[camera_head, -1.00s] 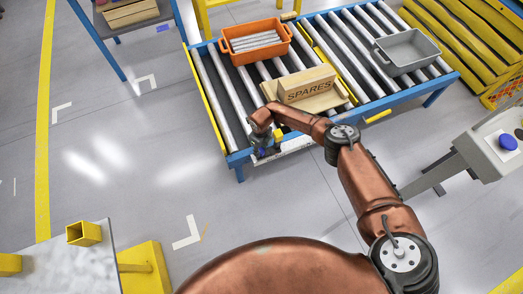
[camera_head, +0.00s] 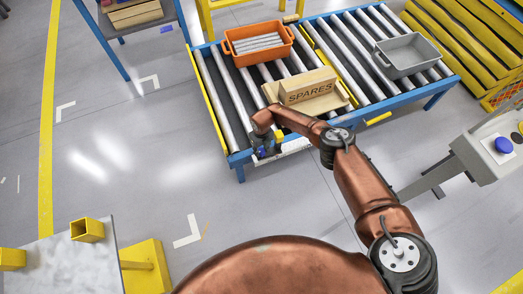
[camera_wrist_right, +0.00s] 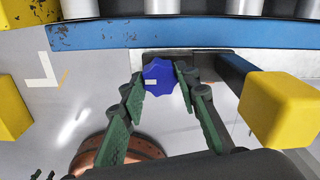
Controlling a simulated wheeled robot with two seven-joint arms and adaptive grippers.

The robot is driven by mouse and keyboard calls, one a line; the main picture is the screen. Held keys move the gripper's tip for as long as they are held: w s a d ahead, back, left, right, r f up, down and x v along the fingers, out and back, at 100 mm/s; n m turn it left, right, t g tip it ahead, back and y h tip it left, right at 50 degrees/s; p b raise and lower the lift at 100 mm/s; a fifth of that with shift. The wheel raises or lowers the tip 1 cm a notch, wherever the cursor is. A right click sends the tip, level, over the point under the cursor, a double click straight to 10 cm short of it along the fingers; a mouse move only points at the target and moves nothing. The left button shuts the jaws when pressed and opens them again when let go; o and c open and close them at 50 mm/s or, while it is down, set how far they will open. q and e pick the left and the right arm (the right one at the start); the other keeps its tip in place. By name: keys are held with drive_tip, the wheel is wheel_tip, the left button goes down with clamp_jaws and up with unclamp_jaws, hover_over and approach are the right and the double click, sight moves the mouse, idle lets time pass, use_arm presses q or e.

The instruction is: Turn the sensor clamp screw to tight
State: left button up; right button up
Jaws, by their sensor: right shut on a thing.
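The sensor clamp screw shows as a blue lobed knob (camera_wrist_right: 159,74) in the right wrist view, at the conveyor's blue side rail. A small white mark sits on its left part. My right gripper (camera_wrist_right: 157,84) has its two green-padded fingers on either side of the knob and is shut on it. In the head view the right gripper (camera_head: 264,151) is small, at the conveyor's near edge, and partly hidden by its own wrist. The sensor itself cannot be made out. My left gripper is not in view.
The roller conveyor (camera_head: 239,157) carries an orange bin (camera_head: 233,59), a SPARES box (camera_head: 307,89) and a grey bin (camera_head: 381,59). In the wrist view a yellow block (camera_wrist_right: 281,108) stands close to the right of the fingers.

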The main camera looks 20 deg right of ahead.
sight(261, 151)
drive_tip(key=o, duration=1.2)
drive_tip(key=shift+c, duration=0.2)
drive_tip(key=shift+r, duration=0.2)
wheel_tip(261, 151, up, 12)
drive_tip(key=shift+f, duration=0.2)
